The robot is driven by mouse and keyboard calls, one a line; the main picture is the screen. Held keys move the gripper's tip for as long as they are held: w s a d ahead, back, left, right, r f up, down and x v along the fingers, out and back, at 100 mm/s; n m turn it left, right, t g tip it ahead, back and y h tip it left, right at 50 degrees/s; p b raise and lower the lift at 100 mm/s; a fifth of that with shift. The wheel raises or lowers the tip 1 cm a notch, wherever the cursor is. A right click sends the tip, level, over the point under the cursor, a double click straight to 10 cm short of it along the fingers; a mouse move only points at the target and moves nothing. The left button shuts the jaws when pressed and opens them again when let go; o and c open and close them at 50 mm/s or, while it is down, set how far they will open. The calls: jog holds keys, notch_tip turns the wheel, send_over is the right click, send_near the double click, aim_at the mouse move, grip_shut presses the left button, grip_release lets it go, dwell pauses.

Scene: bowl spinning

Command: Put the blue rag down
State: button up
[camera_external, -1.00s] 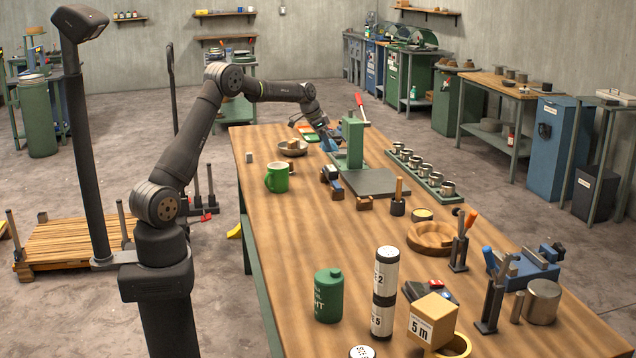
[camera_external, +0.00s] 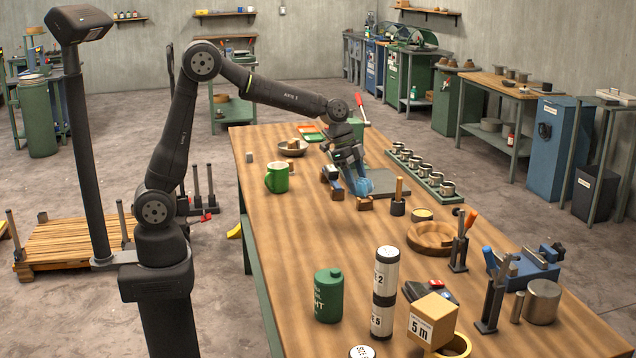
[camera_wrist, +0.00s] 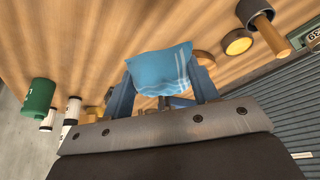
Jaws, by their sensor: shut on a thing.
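The blue rag (camera_wrist: 160,72) is a light blue cloth with pale stripes. In the wrist view it is pinched between the blue fingers of my gripper (camera_wrist: 163,95), which is shut on it. In the external view my gripper (camera_external: 357,178) is over the middle of the wooden table (camera_external: 300,225), with the rag (camera_external: 382,181) hanging below it, close to the edge of the grey plate. I cannot tell whether the rag touches the plate or wooden blocks beneath it.
A wooden-handled tool in a black holder (camera_external: 398,197) stands just right of the rag. A green mug (camera_external: 277,177) stands to the left. A green rack of metal cups (camera_external: 424,173) lies behind right. Table space in front of the rag is clear.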

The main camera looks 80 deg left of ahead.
jog(key=s+d+m+h, duration=0.1)
jog(key=s+d+m, duration=0.2)
jog(key=s+d, duration=0.7)
jog(key=m+g, duration=0.2)
jog(key=m, duration=0.2)
send_over(301, 274)
jog(key=d, duration=0.1)
jog(key=f, duration=0.1)
jog(key=s+d+f+m+g, duration=0.1)
jog(key=s+d+f+m, duration=0.15)
jog(key=s, duration=0.65)
jog(key=w+a+f, duration=0.1)
jog(key=w+f, duration=0.1)
jog(key=w, duration=0.1)
jog(key=w+a+f, duration=0.2)
jog(key=w, duration=0.1)
jog(key=w+a+f, duration=0.1)
jog(key=w+f, duration=0.1)
jog(key=w, duration=0.1)
jog(key=shift+a, duration=0.4)
jog(key=shift+h, duration=0.3)
jog(key=shift+f, duration=2)
jog(key=shift+f, duration=0.15)
jog(key=o, duration=1)
